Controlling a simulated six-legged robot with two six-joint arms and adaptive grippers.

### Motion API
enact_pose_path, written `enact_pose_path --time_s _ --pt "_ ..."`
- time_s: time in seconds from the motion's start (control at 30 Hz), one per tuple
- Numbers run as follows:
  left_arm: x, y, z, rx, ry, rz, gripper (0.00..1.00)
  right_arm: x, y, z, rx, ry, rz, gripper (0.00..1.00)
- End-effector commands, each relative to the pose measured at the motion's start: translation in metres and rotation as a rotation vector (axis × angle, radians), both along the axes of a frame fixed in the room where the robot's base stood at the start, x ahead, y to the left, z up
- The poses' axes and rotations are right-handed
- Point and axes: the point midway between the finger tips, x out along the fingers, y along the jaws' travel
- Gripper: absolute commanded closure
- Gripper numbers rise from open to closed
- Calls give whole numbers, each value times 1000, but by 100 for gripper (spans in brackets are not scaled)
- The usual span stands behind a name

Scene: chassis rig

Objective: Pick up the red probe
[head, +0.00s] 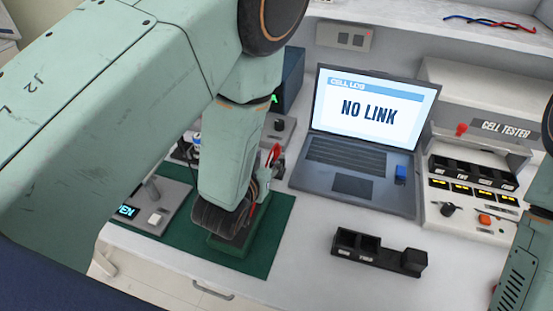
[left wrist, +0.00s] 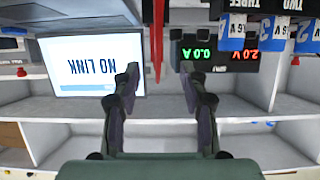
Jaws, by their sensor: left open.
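The red probe (left wrist: 157,35) is a thin red rod in the left wrist view, running down from the top edge into the gap between my fingertips. In the head view a red piece (head: 276,154), probably the same probe, shows just right of my left forearm. My left gripper (left wrist: 160,74) is open, with one dark finger on each side of the red rod and no visible contact. In the head view its fingers are mostly hidden behind my arm. My right arm shows at the right edge, but its gripper is out of view.
A laptop (head: 366,112) reading NO LINK stands behind. A cell tester (head: 478,185) is at right, and a black cell holder (head: 378,250) lies in front. A green mat (head: 272,235) lies under my left arm. A meter with lit digits (left wrist: 222,52) shows in the wrist view.

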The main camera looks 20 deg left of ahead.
Motion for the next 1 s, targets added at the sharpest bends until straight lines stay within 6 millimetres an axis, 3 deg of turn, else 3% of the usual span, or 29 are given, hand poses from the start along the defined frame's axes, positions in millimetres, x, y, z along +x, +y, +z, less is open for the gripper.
enact_pose_path --time_s 0.63,1.0 --pt "62 -2 -26 0 -3 -1 57 0 0 -43 0 0 -1 60" --pt "67 -2 -26 1 0 -1 59 0 0 -43 0 0 -1 60"
